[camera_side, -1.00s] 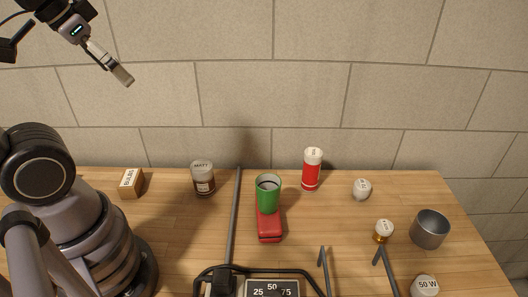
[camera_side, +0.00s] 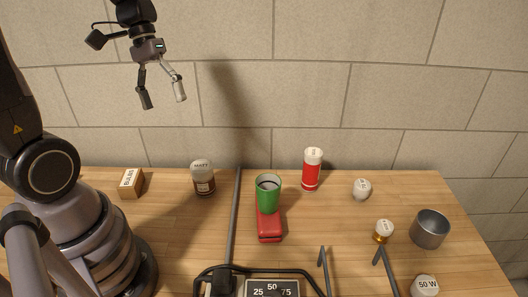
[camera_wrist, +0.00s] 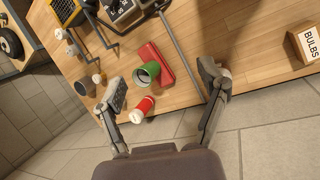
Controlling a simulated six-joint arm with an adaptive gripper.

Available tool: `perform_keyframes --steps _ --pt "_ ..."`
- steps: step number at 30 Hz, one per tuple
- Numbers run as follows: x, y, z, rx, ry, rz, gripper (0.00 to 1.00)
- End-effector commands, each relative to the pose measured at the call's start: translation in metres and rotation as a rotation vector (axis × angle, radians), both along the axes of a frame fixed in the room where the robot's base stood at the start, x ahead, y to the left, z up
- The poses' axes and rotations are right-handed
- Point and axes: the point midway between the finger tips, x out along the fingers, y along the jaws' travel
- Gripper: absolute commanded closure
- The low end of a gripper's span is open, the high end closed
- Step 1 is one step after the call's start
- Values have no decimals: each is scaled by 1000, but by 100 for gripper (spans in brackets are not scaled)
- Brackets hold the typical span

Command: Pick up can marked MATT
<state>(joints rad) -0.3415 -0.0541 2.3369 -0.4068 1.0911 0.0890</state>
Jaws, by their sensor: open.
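The can marked MATT (camera_side: 203,182) stands upright at the back left of the wooden bench in the side view. It has a pale lid and a brown body with a label. My gripper (camera_side: 163,97) is open and empty, high above the bench, up and to the left of the can. In the wrist view, my gripper's (camera_wrist: 163,85) two fingers are spread wide. A pale rounded edge shows behind the right finger there; it may be the can, mostly hidden.
A BULBS box (camera_side: 131,183) stands left of the can. To its right are a grey rod (camera_side: 234,225), a green cup (camera_side: 268,198) by a red block (camera_side: 269,226), and a red white-lidded can (camera_side: 312,172). A metal cup (camera_side: 430,229) stands far right. A wall rises behind.

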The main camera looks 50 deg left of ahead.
Motion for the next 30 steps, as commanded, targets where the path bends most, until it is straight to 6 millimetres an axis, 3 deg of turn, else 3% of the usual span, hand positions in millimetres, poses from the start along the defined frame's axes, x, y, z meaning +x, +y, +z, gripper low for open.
perform_keyframes --steps 6,14,21,24,30 --pt "39 25 -57 -357 263 300 27" --pt "71 69 -138 -798 441 691 27" --pt "74 107 -219 -1156 498 1038 27" --pt "70 116 -245 -1258 500 1146 27" --pt "67 122 -270 -1351 496 1248 27"
